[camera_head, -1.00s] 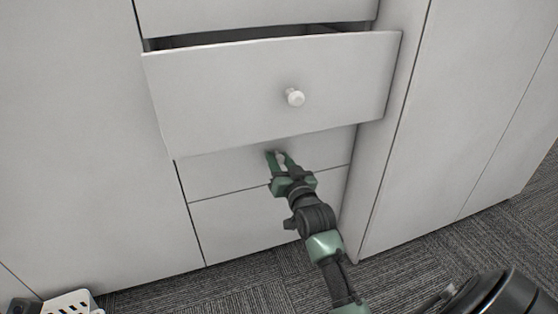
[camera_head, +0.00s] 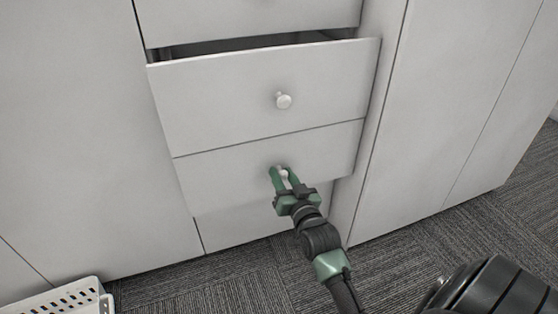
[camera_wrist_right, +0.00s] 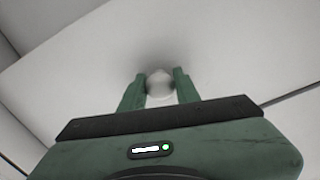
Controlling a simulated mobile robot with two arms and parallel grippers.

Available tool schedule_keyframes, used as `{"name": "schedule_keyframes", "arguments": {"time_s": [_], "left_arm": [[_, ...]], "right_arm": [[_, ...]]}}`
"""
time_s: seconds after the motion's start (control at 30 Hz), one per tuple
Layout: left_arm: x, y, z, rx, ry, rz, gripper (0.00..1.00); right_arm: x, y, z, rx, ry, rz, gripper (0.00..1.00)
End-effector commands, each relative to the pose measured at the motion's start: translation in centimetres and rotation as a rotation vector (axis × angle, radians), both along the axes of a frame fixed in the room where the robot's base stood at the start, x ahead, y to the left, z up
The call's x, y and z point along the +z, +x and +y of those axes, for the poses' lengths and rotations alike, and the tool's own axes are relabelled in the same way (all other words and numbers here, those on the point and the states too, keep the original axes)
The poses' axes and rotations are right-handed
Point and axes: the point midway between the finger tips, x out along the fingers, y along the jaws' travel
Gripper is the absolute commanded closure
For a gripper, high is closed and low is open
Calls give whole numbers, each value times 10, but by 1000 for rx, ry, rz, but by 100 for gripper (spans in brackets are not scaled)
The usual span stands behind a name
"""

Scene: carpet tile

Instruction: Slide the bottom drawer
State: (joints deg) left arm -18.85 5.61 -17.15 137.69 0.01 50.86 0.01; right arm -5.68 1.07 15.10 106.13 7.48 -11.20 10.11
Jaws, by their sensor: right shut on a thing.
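A white drawer (camera_head: 225,180) with a round white knob (camera_head: 284,173) is below another drawer in the cabinet. Its face stands forward of the panel below it, so it is partly pulled out. My right gripper (camera_head: 281,175) is shut on this knob, with a green finger on each side. The knob also shows between the fingertips in the right wrist view (camera_wrist_right: 159,83), against the drawer face. My left gripper is not in view.
The drawer above (camera_head: 235,105) is also pulled out, with a dark gap over its top edge and its own knob (camera_head: 283,100). Tall white panels flank the drawers. A white perforated basket (camera_head: 65,300) sits on the grey carpet at lower left.

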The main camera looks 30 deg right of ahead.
Motion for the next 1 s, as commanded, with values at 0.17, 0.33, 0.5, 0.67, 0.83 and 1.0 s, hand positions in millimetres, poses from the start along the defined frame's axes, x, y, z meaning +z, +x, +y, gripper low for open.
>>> {"name": "schedule_keyframes", "arguments": {"time_s": [0.17, 0.33, 0.5, 0.67, 0.83, 1.0], "left_arm": [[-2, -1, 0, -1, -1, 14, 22], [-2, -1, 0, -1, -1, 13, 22], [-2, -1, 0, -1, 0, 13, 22], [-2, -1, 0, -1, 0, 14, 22], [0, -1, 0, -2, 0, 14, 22], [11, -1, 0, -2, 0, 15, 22]], "right_arm": [[1, -4, 1, -1, 1, -2, 100], [1, -4, 1, 0, 0, -3, 100], [1, -4, 1, 0, 0, -4, 47], [1, -4, 1, 0, 0, -4, 47], [2, -7, 1, -1, 0, -3, 47], [3, -31, 7, 0, 0, 0, 47]]}}
